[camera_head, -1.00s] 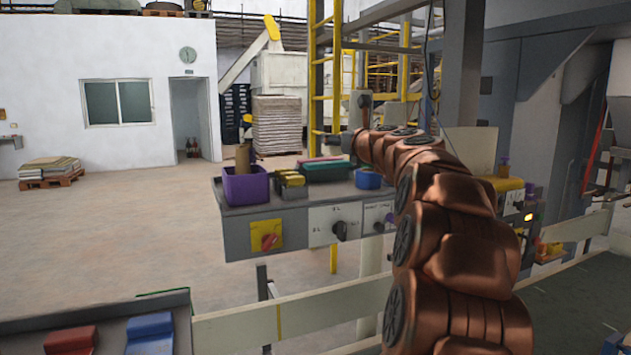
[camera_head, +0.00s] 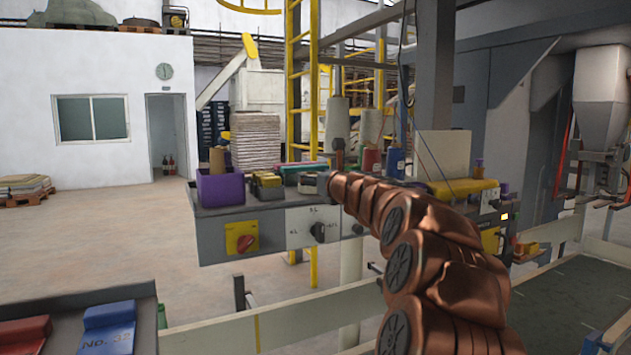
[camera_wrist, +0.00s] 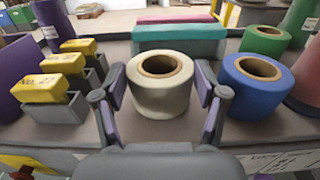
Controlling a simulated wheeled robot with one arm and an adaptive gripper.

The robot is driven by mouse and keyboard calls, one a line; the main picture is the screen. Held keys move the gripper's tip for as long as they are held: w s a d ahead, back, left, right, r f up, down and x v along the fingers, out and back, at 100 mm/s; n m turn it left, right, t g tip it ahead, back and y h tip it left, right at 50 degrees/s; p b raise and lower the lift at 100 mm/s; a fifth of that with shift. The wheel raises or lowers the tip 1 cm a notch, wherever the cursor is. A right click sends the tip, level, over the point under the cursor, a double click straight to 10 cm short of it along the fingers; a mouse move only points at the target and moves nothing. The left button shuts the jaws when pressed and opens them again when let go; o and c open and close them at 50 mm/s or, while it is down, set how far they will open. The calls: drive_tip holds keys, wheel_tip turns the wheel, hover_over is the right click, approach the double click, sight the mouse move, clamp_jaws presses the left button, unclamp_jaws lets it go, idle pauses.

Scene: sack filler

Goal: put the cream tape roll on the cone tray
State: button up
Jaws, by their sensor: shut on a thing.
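The cream tape roll (camera_wrist: 160,92) stands upright between the two fingers of my gripper (camera_wrist: 162,98) in the wrist view. The fingers press on its left and right sides, so the gripper is shut on it. I cannot tell whether the roll is lifted off the grey surface. Several thread cones, such as a grey one (camera_head: 337,122), stand behind my arm. The cone tray itself cannot be clearly made out.
A blue roll (camera_wrist: 254,92) stands close right of the cream roll, with a green roll (camera_wrist: 264,42) behind it. Grey bins with yellow blocks (camera_wrist: 60,80) are at left. A teal and pink stack (camera_wrist: 178,38) lies behind. A purple bin (camera_head: 220,186) stands on the console.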

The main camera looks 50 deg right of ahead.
drive_tip(key=shift+f, duration=0.2)
drive_tip(key=o, duration=1.2)
drive_tip(key=shift+c, duration=0.2)
drive_tip(key=shift+r, duration=0.15)
drive_tip(key=shift+s, duration=0.15)
drive_tip(key=v, duration=1.1)
drive_tip(key=shift+s+a, duration=0.2)
drive_tip(key=shift+s, duration=0.15)
